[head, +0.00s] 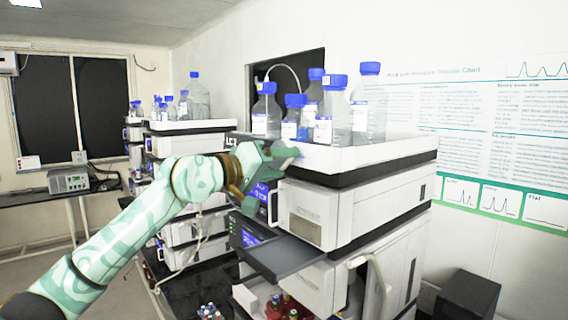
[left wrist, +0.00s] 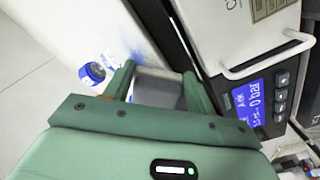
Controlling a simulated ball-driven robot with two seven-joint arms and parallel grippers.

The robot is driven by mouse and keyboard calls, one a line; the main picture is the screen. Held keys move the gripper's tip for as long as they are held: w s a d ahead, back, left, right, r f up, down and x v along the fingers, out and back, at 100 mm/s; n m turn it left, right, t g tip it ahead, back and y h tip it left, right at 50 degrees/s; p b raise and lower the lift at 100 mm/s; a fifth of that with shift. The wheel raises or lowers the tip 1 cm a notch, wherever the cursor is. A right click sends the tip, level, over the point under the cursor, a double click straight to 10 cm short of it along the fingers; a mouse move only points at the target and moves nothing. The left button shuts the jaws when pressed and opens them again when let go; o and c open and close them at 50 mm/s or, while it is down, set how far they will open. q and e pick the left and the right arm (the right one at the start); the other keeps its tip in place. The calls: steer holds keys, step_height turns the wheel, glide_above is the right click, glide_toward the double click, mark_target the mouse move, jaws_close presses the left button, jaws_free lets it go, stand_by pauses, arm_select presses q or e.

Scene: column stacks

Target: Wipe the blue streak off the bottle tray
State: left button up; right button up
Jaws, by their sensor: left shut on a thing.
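The bottle tray (head: 375,153) is white and sits on top of the near column stack, holding several clear bottles with blue caps. In the left wrist view, the tray's white wall (left wrist: 90,25) carries a faint blue streak (left wrist: 122,42) just beyond my fingers. My left gripper (head: 283,157) is at the tray's near left corner. Whether the block touches the tray is unclear. In the head view my gripper hides that part of the tray. My right gripper is not in view.
A blue-capped bottle (head: 266,112) stands close behind my left gripper. The white instrument module (head: 318,212) with a handle is just below it. A dark open shelf (head: 283,256) juts out lower down. Another stack (head: 190,145) with bottles stands at the back left.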

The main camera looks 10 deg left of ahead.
arm_select(q)
steer(key=shift+s+d, duration=0.1)
steer(key=shift+s+a+b, duration=0.35)
steer(key=shift+a+b, duration=0.05)
steer(key=shift+b, duration=0.05)
steer(key=b+v, duration=0.2)
steer(key=v, duration=0.3)
steer(key=b+v, duration=0.1)
steer(key=v, duration=0.2)
steer(key=shift+s+b, duration=0.1)
steer(key=shift+b, duration=0.25)
